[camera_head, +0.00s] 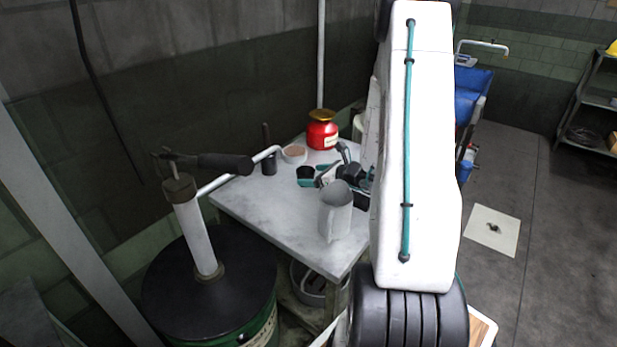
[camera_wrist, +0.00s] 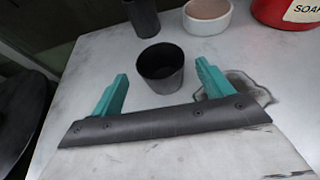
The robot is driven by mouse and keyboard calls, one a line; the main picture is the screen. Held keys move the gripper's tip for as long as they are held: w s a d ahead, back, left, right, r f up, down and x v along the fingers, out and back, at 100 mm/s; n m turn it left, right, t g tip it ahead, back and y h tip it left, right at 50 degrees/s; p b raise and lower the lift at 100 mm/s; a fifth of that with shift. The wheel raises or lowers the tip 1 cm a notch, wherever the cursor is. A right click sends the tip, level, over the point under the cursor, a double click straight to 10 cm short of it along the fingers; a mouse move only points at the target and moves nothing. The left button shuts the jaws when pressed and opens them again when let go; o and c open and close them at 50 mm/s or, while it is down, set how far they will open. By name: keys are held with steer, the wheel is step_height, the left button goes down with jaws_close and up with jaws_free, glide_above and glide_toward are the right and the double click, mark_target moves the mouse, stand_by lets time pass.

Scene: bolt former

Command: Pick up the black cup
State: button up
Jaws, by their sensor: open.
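The black cup (camera_wrist: 161,70) stands upright on the marble-topped table (camera_wrist: 90,62), its open mouth facing up. In the head view the cup (camera_head: 306,173) shows small, close to my gripper (camera_head: 307,182). My gripper (camera_wrist: 158,88) has teal fingers spread wide in the wrist view, with nothing between the tips. The cup lies just beyond the fingertips, roughly centred between them. I cannot tell whether either finger touches it. My arm hides part of the table's right side in the head view.
A dark cylinder (camera_wrist: 143,16), a white bowl (camera_wrist: 207,20) with brown contents and a red soap container (camera_head: 322,131) stand behind the cup. A grey metal pitcher (camera_head: 335,212) stands nearer the front. A drum with a pump (camera_head: 207,290) is at left. The front-left tabletop is clear.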

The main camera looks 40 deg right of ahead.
mark_target(305, 173)
steer(key=x, duration=0.4)
steer(key=shift+w+d, duration=0.1)
steer(key=shift+r, duration=0.1)
steer(key=c, duration=1.1)
steer(key=shift+o, duration=0.2)
